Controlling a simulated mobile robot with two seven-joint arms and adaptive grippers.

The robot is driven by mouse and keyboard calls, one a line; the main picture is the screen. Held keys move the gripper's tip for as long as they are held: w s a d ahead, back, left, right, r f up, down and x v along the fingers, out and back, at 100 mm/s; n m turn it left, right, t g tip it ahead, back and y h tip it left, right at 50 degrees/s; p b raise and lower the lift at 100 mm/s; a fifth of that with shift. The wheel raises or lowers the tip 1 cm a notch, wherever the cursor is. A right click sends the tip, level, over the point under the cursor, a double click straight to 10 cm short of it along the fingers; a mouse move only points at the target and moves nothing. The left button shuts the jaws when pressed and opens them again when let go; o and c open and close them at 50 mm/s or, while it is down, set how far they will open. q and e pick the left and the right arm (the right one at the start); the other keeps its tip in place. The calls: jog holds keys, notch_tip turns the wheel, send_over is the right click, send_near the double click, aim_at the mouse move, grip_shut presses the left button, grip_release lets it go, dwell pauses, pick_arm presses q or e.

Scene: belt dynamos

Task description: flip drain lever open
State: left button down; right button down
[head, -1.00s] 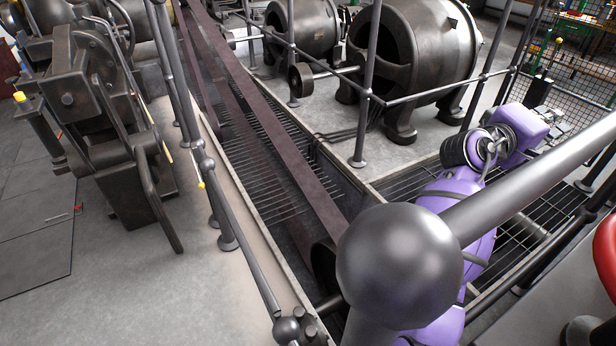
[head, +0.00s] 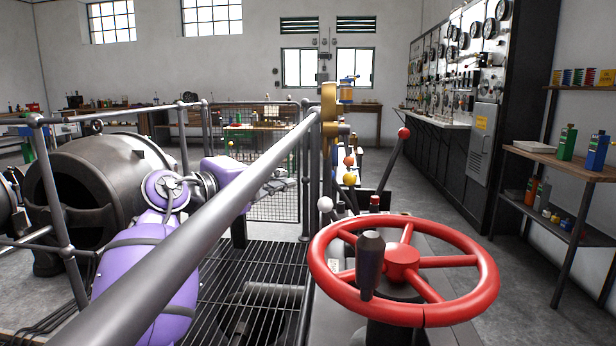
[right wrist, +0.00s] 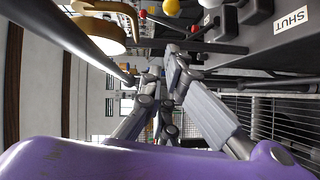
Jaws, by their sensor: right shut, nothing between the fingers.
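Several ball-topped levers stand beyond the red handwheel in the head view: a yellow ball (head: 349,180), an orange ball (head: 349,161), a white ball (head: 325,204) and a tall lever with a red ball (head: 403,133). I cannot tell which one is the drain lever. In the right wrist view a yellow ball (right wrist: 172,7) and a plate reading SHUT (right wrist: 292,17) lie at the top. My right gripper (head: 284,185) is beyond the slanting rail, left of the levers and apart from them. Its fingers meet in the right wrist view (right wrist: 166,78), empty. My left gripper is out of view.
A thick grey handrail (head: 215,215) slants across in front of my right arm. The red handwheel (head: 403,262) fills the near right. A floor grating (head: 255,275) lies below the arm. A dynamo (head: 95,190) stands left, a gauge panel (head: 455,85) at the right.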

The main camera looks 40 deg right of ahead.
jog(key=s+d+f+b, duration=0.1)
jog(key=d+b, duration=0.1)
jog(key=d, duration=1)
jog(key=shift+s+d+f, duration=0.25)
jog(key=shift+s+d, duration=0.05)
jog(key=shift+s, duration=0.05)
jog(key=s+p, duration=0.1)
jog(key=p, duration=0.2)
jog(key=s+d+r+m+p, duration=0.1)
jog(key=p, duration=0.3)
jog(key=shift+d+r+y, duration=0.1)
jog(key=shift+d+y, duration=0.1)
jog(key=shift+y, duration=0.2)
